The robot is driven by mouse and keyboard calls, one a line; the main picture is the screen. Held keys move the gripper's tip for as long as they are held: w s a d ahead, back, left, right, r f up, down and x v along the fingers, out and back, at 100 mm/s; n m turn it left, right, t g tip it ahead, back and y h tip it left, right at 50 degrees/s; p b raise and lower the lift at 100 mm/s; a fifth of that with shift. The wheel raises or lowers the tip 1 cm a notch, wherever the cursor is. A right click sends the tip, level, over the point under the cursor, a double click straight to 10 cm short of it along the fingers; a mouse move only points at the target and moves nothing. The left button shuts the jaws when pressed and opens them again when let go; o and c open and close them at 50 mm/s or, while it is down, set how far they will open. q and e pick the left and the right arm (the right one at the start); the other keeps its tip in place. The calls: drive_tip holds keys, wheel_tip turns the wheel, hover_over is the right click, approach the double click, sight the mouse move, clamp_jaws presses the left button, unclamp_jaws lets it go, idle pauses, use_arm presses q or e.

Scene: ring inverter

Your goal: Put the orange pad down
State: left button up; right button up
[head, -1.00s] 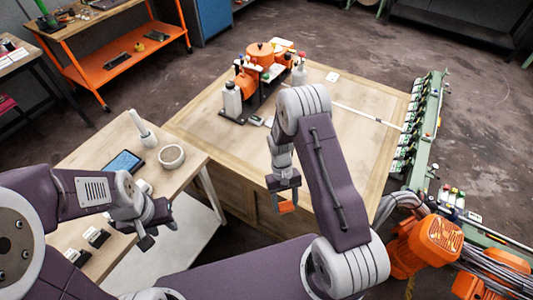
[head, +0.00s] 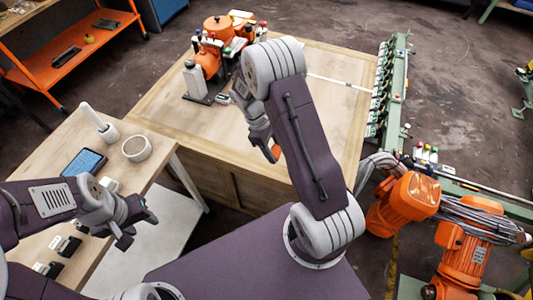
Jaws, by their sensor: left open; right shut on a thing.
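The orange pad (head: 276,152) shows as a small orange piece at the tip of my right gripper (head: 271,146). My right gripper is shut on it and points downward near the front edge of the large wooden table (head: 180,148). My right arm hides part of the pad, and I cannot tell its exact height over the table. My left gripper (head: 138,228) is open and empty, at the right side of the small wooden table on the left.
An orange robot unit (head: 215,55) with bottles stands at the back of the large table. Orange motors (head: 405,200) stand at right. The large table's middle is clear.

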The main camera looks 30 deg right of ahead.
drive_tip(key=w+f, duration=0.2)
drive_tip(key=w, duration=0.1)
drive_tip(key=shift+w+a+f, duration=0.2)
drive_tip(key=shift+w+a, duration=0.1)
drive_tip(key=shift+a, duration=0.1)
drive_tip(key=shift+w+a+f, duration=0.1)
drive_tip(key=shift+w, duration=0.2)
wheel_tip(320, 180, down, 4)
drive_tip(key=shift+f, duration=0.1)
drive_tip(key=shift+b, duration=0.3)
drive_tip(key=o, duration=1.3)
drive_tip(key=shift+f, duration=0.1)
